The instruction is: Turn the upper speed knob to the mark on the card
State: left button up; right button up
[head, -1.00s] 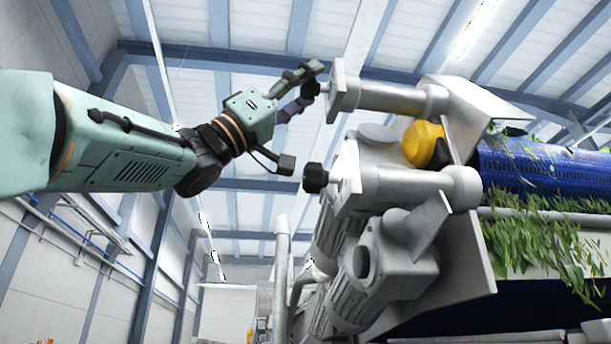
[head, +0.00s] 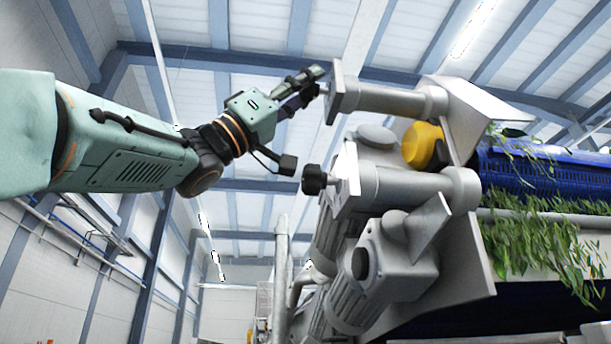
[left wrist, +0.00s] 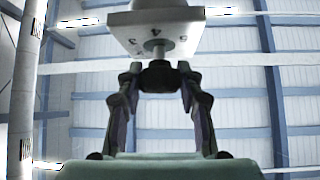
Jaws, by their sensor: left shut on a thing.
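The upper speed knob (left wrist: 159,77) is black and shows in the left wrist view between my fingertips, on a short shaft below a pale numbered plate (left wrist: 125,30). Some digits on the plate can be read, such as a 4; no pointer mark on the knob is clear. In the head view my left gripper (head: 308,88) is shut on this knob and its fingers hide most of it, at the end of the upper grey housing (head: 390,98). The lower black knob (head: 314,179) stands free below. The card is not seen. My right gripper is not in view.
A blue belt (head: 535,170) with green leaves (head: 540,240) runs off to the right. The space left of the knobs is open around my arm.

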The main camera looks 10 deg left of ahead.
pick_arm(q)
jog(key=shift+w+d+m+g+p, duration=0.1)
jog(key=shift+m+g+p, duration=0.2)
jog(key=shift+m+g, duration=0.3)
jog(key=m+g+p, duration=0.5)
jog(key=m+g, duration=0.3)
jog(key=shift+r+m+g+y, duration=0.1)
jog(key=shift+m+g+y, duration=0.2)
jog(key=shift+m+y, duration=0.1)
jog(key=shift+m+g+y+p, duration=0.8)
jog(key=shift+m+g+p, duration=0.65)
jog(key=shift+m, duration=0.65)
jog(key=shift+f, duration=0.2)
jog(key=o, duration=1.2)
jog(key=shift+d, duration=0.1)
jog(key=shift+c, duration=0.2)
jog(key=shift+r, duration=0.1)
